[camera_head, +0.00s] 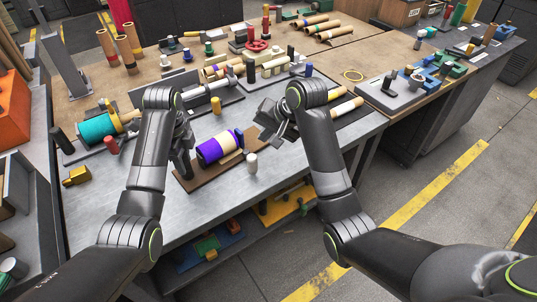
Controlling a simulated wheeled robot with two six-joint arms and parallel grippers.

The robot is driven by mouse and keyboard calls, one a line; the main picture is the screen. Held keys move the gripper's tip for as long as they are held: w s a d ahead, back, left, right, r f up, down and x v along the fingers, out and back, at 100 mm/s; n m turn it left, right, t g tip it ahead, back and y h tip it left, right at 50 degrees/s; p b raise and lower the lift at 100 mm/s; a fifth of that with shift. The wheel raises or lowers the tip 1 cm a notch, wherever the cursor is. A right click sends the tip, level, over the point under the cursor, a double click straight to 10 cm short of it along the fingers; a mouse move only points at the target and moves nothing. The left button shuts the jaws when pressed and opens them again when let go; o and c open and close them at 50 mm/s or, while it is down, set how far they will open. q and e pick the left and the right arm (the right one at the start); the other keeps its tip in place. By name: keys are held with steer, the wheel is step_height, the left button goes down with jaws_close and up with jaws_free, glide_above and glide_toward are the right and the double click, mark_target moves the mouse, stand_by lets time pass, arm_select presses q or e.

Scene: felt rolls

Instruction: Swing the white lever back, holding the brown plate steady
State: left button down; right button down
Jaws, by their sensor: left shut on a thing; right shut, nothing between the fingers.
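The brown plate (208,179) lies on the grey bench top and bears a roll (217,148) banded in purple and cream. A short upright white piece (252,163), apparently the white lever, stands at the right end of the plate. Whether it is joined to the plate cannot be made out. My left gripper (184,174) points down at the plate's left end and is shut on the plate there; its fingertips are small and dark. My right gripper (265,133) is shut and empty, above and behind the white lever, apart from it.
A teal roll (97,128) on a stand and a yellow block (76,176) are at the left. A metal cylinder device (207,92) stands behind the plate. The bench in front of the plate is clear to its edge. A lower shelf holds coloured parts (290,207).

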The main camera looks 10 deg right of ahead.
arm_select(q)
steer(key=shift+f, duration=0.1)
jaws_free()
stand_by(0.6)
stand_by(0.4)
steer(key=shift+r+p, duration=1.5)
steer(key=shift+p, duration=0.85)
